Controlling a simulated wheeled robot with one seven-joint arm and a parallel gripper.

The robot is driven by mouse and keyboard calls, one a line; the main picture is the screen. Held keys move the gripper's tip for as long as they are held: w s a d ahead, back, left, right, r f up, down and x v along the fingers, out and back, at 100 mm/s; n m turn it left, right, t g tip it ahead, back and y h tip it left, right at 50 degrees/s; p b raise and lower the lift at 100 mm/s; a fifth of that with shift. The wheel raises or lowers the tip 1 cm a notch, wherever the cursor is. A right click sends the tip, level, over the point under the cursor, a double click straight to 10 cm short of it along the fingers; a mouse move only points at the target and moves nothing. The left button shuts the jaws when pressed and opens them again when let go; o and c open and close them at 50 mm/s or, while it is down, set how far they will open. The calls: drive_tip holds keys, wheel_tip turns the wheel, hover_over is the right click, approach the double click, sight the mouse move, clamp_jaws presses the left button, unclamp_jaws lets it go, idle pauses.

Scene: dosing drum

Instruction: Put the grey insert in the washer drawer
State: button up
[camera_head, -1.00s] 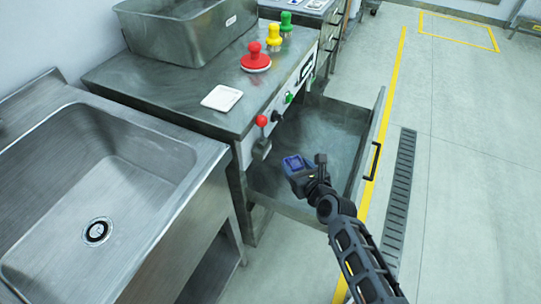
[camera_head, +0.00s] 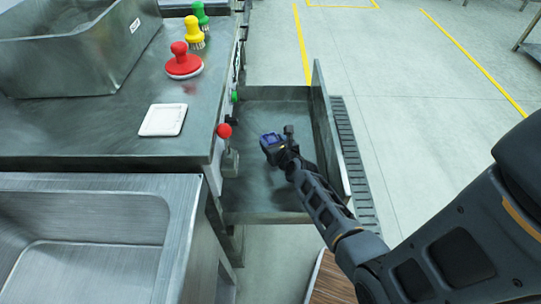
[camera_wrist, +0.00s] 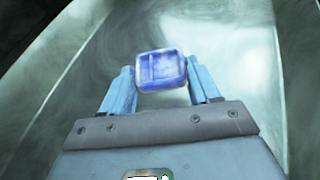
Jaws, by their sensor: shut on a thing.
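My gripper (camera_head: 279,148) is shut on a small blue, compartmented insert (camera_wrist: 161,70); I see no insert that is plainly grey. The insert shows as a small blue patch at the gripper's end in the head view (camera_head: 270,138). The wrist view has it between the two fingers (camera_wrist: 160,90), with its divided face visible. The washer drawer (camera_head: 253,193) is pulled open to the right of the steel counter. The gripper and insert are over the drawer's open area; their height above its floor is hard to tell.
The drawer's upright front panel (camera_head: 331,130) stands right of the gripper. The counter (camera_head: 100,135) carries a white square dish (camera_head: 163,120), a red-handled tool (camera_head: 184,63) and a steel tub (camera_head: 75,50). A red-knobbed lever (camera_head: 224,131) is by the drawer's left side. A sink (camera_head: 95,240) is in front.

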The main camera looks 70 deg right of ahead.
drive_tip(key=shift+f+b, duration=1.7)
drive_tip(key=shift+f, duration=0.5)
drive_tip(key=shift+f, duration=0.15)
drive_tip(key=o, duration=1.1)
drive_tip(key=shift+o, duration=0.2)
drive_tip(key=shift+p+v, duration=0.75)
drive_tip(key=shift+v, duration=3.1)
drive_tip(key=shift+r, duration=0.2)
